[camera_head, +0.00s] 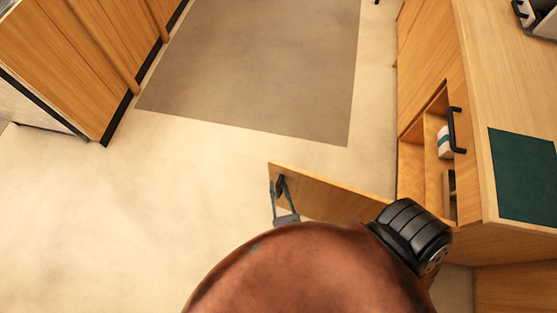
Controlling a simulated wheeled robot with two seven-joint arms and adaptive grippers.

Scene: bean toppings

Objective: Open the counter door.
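The counter door (330,194) is a light wooden panel. It stands swung out from the wooden counter (470,85) on the right, reaching left over the floor. A dark handle (280,183) is near its free left end. My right gripper (278,186) is at this handle, with one grey finger on each side of it. It is too small to tell whether the fingers press on the handle. My large brown and black arm parts cover the bottom middle and hide the door's lower part. My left gripper is not in view.
The counter has an open compartment with a white item (444,142) inside and a black handle (456,130) beside it. A dark green mat (524,175) lies on its top. Wooden cabinets (85,60) stand at upper left. The floor left of the door is clear.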

